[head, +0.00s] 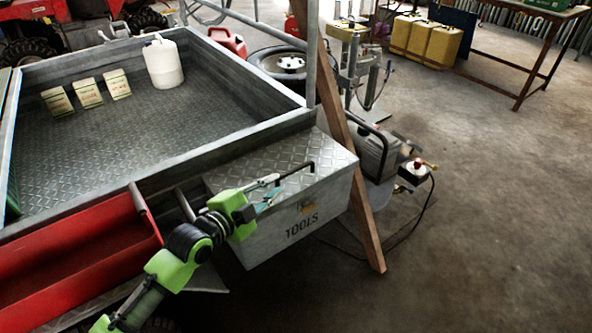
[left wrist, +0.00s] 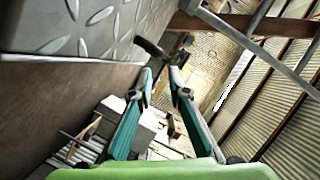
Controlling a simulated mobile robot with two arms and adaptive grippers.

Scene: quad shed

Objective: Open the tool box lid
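The grey metal tool box (head: 318,212), marked TOOLS, stands at the corner of the cargo bed in the head view. Its diamond-plate lid (head: 232,172) looks shut. A thin black bar handle (head: 296,171) runs along the lid. My left gripper (head: 277,188) is at the lid's front edge, close to the handle, with its fingers apart and nothing between them. In the left wrist view the open fingers (left wrist: 162,76) point toward a dark bar end (left wrist: 149,48), beside the diamond plate (left wrist: 90,25). Contact cannot be told. My right gripper is not in view.
A brown wooden post (head: 352,165) leans close by the box's right side. A red open tray (head: 75,262) lies at the left. The cargo bed (head: 130,135) behind holds a white jug (head: 163,64) and small boxes.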

